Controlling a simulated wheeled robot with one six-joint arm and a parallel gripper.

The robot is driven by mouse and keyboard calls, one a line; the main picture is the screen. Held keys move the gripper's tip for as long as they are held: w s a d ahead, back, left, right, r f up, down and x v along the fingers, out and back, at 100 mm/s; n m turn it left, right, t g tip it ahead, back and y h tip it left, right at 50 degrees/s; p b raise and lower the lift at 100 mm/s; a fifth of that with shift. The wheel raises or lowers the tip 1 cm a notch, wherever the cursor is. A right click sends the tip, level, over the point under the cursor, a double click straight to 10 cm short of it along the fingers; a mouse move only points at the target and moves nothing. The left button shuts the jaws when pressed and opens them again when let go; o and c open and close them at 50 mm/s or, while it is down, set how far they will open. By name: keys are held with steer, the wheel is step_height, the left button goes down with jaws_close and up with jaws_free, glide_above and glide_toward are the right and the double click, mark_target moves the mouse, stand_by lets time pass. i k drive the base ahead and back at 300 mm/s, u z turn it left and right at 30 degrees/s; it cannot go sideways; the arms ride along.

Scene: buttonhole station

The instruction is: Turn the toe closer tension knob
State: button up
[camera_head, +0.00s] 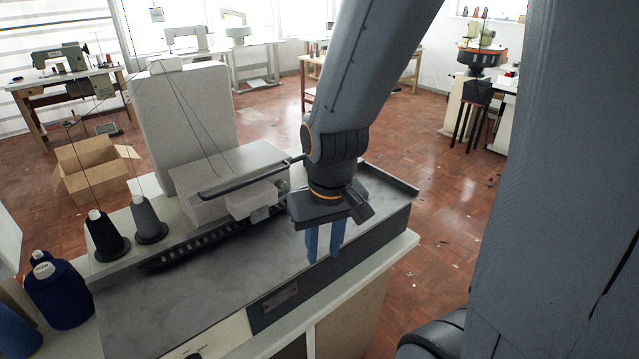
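A flat grey machine with a metal top (190,300) fills the lower middle of the head view. A boxy light grey head (225,180) sits at its back with a dark bar along it. My gripper (324,255) points down at the right part of the machine, in front of that head. A pale panel (228,338) is on the machine's front at the bottom edge, with a small dark part (193,355) cut off by the frame. I cannot tell whether this is the tension knob. No other knob is clear.
Black (106,240) and grey (148,222) thread cones stand left of the machine, with blue cones (60,295) nearer. Thin threads run upward. An open cardboard box (90,170) is on the floor behind. Sewing tables stand further back. Floor is open at the right.

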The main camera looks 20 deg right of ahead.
mark_target(281, 185)
steer(key=z, duration=0.1)
steer(key=k, duration=0.35)
steer(key=z, duration=1)
